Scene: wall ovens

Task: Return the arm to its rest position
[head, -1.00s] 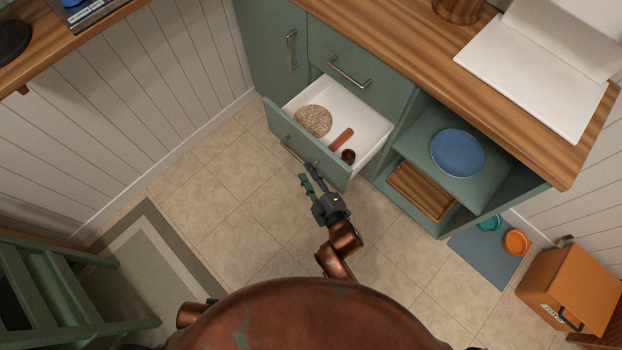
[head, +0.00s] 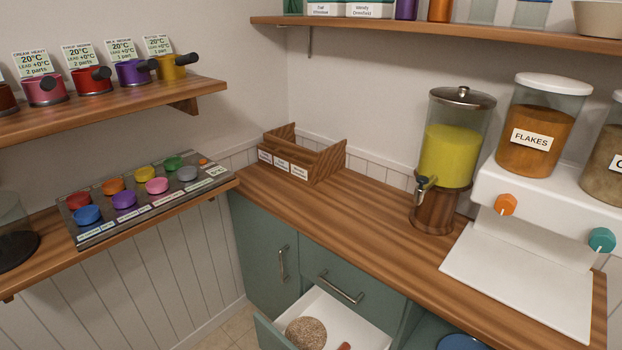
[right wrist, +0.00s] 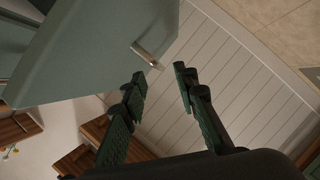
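My right gripper (right wrist: 160,85) shows in the right wrist view, its two dark green fingers apart with nothing between them. A teal drawer front (right wrist: 90,50) with a metal handle (right wrist: 146,55) is close by, up and left of the fingertips; I cannot tell whether they touch. The head view shows neither gripper. In the head view the lower drawer (head: 350,320) stands open at the bottom edge. A round speckled item (head: 306,333) and part of a reddish-brown item (head: 344,346) lie in it.
A wooden counter (head: 365,235) carries a wooden divided box (head: 300,158), a yellow-filled dispenser (head: 450,155) and a white machine (head: 525,265). A shelf at left holds a panel of coloured knobs (head: 145,200) with several small pots above. White panelling (right wrist: 225,75) lies beyond the right fingers.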

